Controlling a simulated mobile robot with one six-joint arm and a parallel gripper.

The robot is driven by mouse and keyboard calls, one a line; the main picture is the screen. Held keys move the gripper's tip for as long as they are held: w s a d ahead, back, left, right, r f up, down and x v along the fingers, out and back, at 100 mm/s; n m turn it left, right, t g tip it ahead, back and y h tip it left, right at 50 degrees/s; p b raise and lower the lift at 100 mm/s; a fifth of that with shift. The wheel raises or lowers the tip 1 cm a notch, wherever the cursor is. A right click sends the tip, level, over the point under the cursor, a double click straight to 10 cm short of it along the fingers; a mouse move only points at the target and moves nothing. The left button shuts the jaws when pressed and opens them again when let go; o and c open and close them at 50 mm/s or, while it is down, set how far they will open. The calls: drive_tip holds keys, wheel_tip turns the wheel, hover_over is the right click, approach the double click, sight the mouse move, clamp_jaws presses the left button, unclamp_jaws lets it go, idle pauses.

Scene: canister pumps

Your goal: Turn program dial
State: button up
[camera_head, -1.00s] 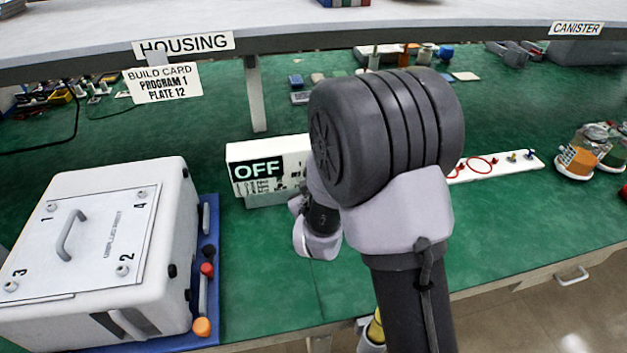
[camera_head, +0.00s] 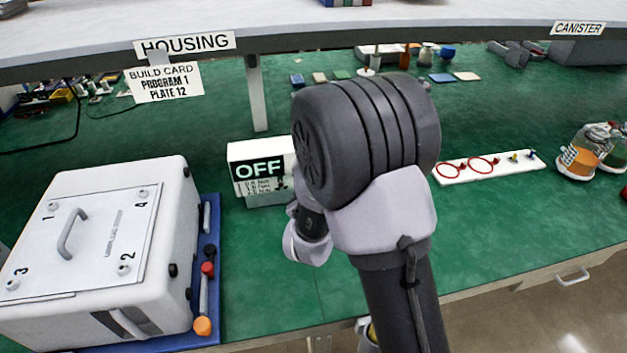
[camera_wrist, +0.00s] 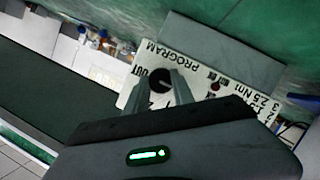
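The program dial (camera_wrist: 158,82) is a round black knob on a white panel (camera_wrist: 205,80) marked PROGRAM in the wrist view. My gripper (camera_wrist: 160,76) has its two fingers apart, one on each side of the dial, with their tips close to it. I cannot tell whether they touch it. In the head view, the white control box (camera_head: 262,198) has a display reading OFF (camera_head: 260,169). My arm hides the box's right part, the dial and the gripper there. A build card (camera_head: 163,82) reads PROGRAM 1, PLATE 12.
A white housing (camera_head: 95,235) stands on a blue tray (camera_head: 212,290) at the left, with small tools beside it. A white strip (camera_head: 450,182) with red rings lies right of my arm. Canisters (camera_head: 585,150) stand far right. Green bench (camera_head: 500,235) at front right is clear.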

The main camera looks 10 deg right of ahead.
drive_tip(key=o, duration=0.4)
drive_tip(key=shift+w, duration=0.1)
drive_tip(key=shift+o, duration=0.2)
drive_tip(key=p+v, duration=1.7)
drive_tip(key=p, duration=0.1)
drive_tip(key=shift+s+p, duration=0.25)
drive_tip(key=shift+p, duration=0.1)
drive_tip(key=shift+a+r, duration=0.1)
